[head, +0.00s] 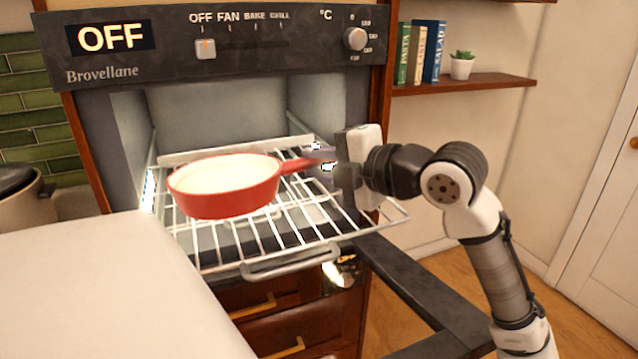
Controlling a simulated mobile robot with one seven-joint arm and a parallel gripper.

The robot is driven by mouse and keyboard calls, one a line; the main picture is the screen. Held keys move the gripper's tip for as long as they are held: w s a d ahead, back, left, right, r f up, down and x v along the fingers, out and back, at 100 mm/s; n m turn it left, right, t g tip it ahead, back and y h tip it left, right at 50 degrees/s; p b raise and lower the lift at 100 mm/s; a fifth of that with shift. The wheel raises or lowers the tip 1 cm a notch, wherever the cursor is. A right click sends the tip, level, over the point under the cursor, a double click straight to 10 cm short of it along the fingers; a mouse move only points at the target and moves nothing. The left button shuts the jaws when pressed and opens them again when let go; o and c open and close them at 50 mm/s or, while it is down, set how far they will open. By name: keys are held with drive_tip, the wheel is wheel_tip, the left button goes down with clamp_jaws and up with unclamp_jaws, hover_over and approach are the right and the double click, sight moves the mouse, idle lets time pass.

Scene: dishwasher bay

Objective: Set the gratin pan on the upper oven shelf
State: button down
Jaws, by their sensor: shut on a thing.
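The gratin pan (222,203) is red outside and cream inside, with a short handle pointing right. It looks level over the white wire oven shelf (283,268), which is pulled partly out of the oven. My gripper (322,158) is at the right side of the oven opening, shut on the pan's handle. I cannot tell whether the pan's base touches the wires. The pan hides part of the shelf behind and under it. No second shelf shows clearly below.
The oven cavity (222,115) is open and empty behind the pan. A dark open door (420,292) lies at the lower right. A white counter (90,290) fills the lower left, with a pot (22,200) at its back. Books (420,52) and a plant (462,65) stand on a wall shelf.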

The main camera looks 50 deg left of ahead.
drive_tip(key=shift+f+p, duration=0.3)
drive_tip(key=shift+f, duration=1.8)
drive_tip(key=c, duration=1.3)
unclamp_jaws()
drive_tip(key=shift+o, duration=0.2)
drive_tip(key=b+v, duration=0.3)
drive_tip(key=v, duration=0.9)
drive_tip(key=shift+f, duration=0.1)
